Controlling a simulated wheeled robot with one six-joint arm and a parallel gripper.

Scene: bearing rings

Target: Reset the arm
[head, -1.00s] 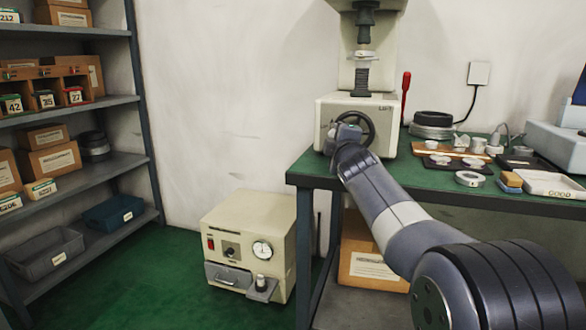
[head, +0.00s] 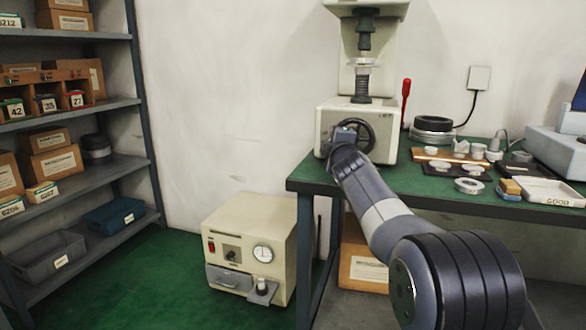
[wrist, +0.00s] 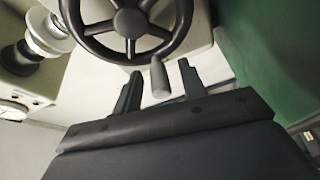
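My arm (head: 372,190) reaches from the lower right to the hardness-tester-like machine (head: 395,148) on the green bench. My gripper is mostly hidden behind my wrist in the head view, close to the machine's black handwheel (head: 358,133). In the wrist view my gripper (wrist: 160,82) is open, its two dark fingers spread apart. The handwheel (wrist: 130,22) fills the top. Its grey crank handle (wrist: 159,78) points down between the fingers, with a gap showing on both sides. Nothing is held.
On the bench (head: 420,196) right of the machine are black rings (head: 433,125), a dark tray with pale rings (head: 455,168), a loose ring (head: 469,186) and a white "GOOD" tray (head: 553,192). A beige gauge box (head: 250,245) stands on the floor. Shelves (head: 85,180) line the left.

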